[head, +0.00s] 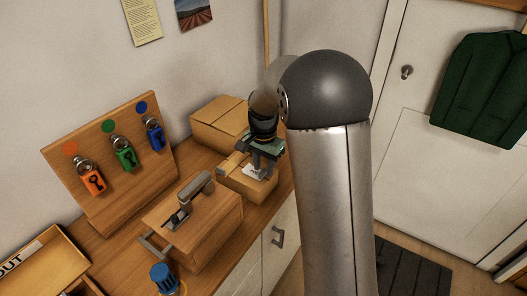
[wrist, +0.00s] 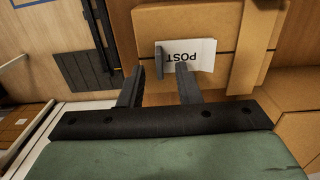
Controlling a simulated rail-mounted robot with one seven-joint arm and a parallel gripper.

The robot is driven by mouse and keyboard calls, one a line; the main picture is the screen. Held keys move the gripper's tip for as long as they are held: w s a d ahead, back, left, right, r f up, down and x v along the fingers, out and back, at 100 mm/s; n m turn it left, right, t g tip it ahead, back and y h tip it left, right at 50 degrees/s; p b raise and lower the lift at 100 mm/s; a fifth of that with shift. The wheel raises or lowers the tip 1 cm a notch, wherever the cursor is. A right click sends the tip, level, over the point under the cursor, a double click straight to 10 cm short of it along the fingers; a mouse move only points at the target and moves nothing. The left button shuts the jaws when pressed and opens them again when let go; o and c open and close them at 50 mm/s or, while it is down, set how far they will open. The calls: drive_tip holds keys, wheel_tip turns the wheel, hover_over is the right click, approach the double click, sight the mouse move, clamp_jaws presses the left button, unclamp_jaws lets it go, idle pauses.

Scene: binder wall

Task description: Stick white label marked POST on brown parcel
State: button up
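The brown parcel (head: 256,190) sits on the wooden counter below my gripper (head: 262,170). It also fills the upper middle of the wrist view (wrist: 190,22). A thin grey tab (wrist: 158,60) stands at the label's left edge. My gripper (wrist: 159,70) is open, its fingertips apart on either side of the tab, with gaps visible. I cannot tell whether the label is stuck down.
A larger cardboard box (head: 218,122) stands behind the parcel. A wooden block with a grey tool (head: 188,200) is to its left, near a key board (head: 110,150) with several padlock-like tags. A blue knob-like object (head: 163,278) is in front. A drawer handle (head: 278,237) sticks out below.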

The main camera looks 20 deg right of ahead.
wheel_tip(320, 180, up, 17)
drive_tip(key=shift+b, duration=0.35)
